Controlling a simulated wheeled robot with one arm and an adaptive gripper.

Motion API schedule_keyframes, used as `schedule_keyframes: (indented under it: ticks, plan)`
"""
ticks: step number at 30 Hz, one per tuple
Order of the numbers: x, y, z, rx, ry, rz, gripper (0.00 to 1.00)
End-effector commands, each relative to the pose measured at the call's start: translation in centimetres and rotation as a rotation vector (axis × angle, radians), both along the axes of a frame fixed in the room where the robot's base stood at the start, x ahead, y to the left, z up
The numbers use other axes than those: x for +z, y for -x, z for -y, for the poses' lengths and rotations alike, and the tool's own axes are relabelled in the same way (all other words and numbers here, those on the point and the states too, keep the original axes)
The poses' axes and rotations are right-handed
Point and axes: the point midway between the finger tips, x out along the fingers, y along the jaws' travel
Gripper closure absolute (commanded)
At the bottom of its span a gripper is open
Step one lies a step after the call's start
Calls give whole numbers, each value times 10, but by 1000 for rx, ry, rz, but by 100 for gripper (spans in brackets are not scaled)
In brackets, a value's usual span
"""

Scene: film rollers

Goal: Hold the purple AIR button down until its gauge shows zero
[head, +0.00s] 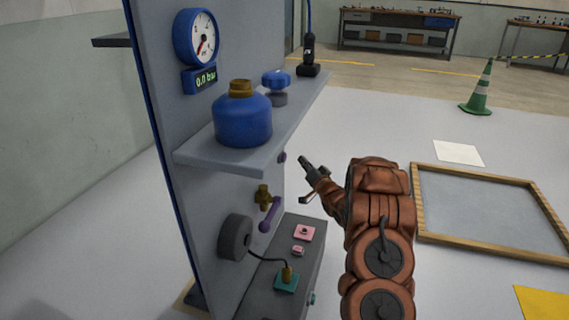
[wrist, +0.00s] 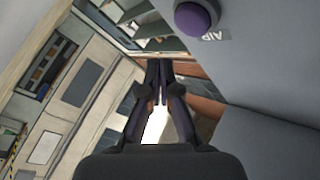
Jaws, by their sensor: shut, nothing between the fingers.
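The purple AIR button (wrist: 196,17) shows at the top of the wrist view, beside its AIR label (wrist: 214,36) on the grey panel. In the head view a small purple knob (head: 282,157) sits on the panel edge under the shelf. The round blue gauge (head: 201,42) has a red needle pointing low, and the display (head: 205,79) below it reads 0.0 bar. My gripper (wrist: 160,66) is shut and empty. In the wrist view its tips lie below and left of the button, apart from it. In the head view my gripper (head: 306,164) is right of the panel.
The shelf (head: 200,155) holds a blue tank (head: 243,118), a blue knob (head: 277,83) and a black device (head: 308,62). Below are a purple-handled valve (head: 269,214) and a dark wheel (head: 235,237). A wood-framed floor panel (head: 428,236) and a cone (head: 478,92) stand right.

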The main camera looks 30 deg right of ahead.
Motion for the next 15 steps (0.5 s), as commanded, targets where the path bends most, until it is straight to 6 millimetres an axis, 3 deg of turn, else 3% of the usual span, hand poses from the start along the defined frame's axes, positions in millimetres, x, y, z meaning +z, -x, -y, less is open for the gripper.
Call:
schedule_keyframes:
  ticks: [6, 15]
  plan:
    - [1, -16, -15, 2, 0, -1, 100]
    - [1, -23, -20, 0, 1, -1, 100]
